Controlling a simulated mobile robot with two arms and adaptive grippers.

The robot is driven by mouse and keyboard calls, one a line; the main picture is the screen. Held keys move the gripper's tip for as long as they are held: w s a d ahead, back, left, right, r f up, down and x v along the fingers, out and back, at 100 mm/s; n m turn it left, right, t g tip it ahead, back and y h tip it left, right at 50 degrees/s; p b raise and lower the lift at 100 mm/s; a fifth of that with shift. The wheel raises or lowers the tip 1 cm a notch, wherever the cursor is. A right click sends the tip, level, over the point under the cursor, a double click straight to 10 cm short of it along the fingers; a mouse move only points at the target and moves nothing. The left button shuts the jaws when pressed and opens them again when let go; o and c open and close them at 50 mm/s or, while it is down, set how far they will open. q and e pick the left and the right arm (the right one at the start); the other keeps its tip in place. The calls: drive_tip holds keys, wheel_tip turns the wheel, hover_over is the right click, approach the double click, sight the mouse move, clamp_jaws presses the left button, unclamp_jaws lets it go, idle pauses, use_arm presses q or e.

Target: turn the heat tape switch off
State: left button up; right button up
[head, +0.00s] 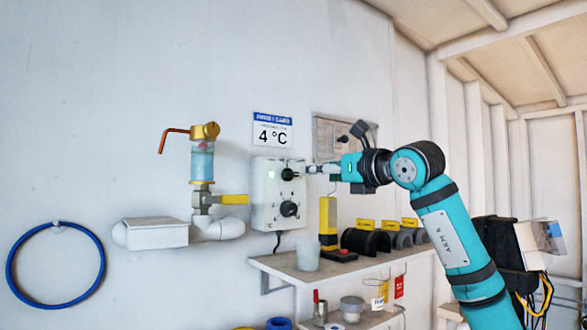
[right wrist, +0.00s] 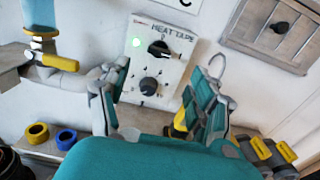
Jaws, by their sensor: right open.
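The heat tape box (head: 264,208) is a white panel on the wall, labelled HEAT TAPE in the right wrist view (right wrist: 130,76). It has a lit green light (right wrist: 136,42), an upper black switch knob (right wrist: 159,48) and a lower round black dial (right wrist: 149,86). The upper knob (head: 287,174) also shows in the head view. My right gripper (head: 312,169) is just right of that knob. In the right wrist view my right gripper (right wrist: 167,80) is open, its fingers spread either side of the box. I cannot tell whether it touches the knob. My left gripper is not in view.
A shelf (head: 275,264) below the box holds a white cup (head: 307,256), a yellow-and-black tool (head: 328,220) and black clamps. A pipe with a yellow valve handle (head: 234,199) is at the left. A grey wall panel (right wrist: 277,31) is at the right.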

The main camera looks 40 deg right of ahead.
sight(293, 173)
drive_tip(key=w+p, duration=0.1)
drive_tip(key=w, duration=0.2)
drive_tip(key=w+p, duration=0.1)
drive_tip(key=w, duration=0.3)
drive_tip(key=w+d+p, duration=0.1)
drive_tip(key=w, duration=0.2)
drive_tip(key=shift+w+d+p, duration=0.1)
drive_tip(key=shift+w+p, duration=0.3)
drive_tip(key=c, duration=1.2)
drive_tip(key=shift+o, duration=0.2)
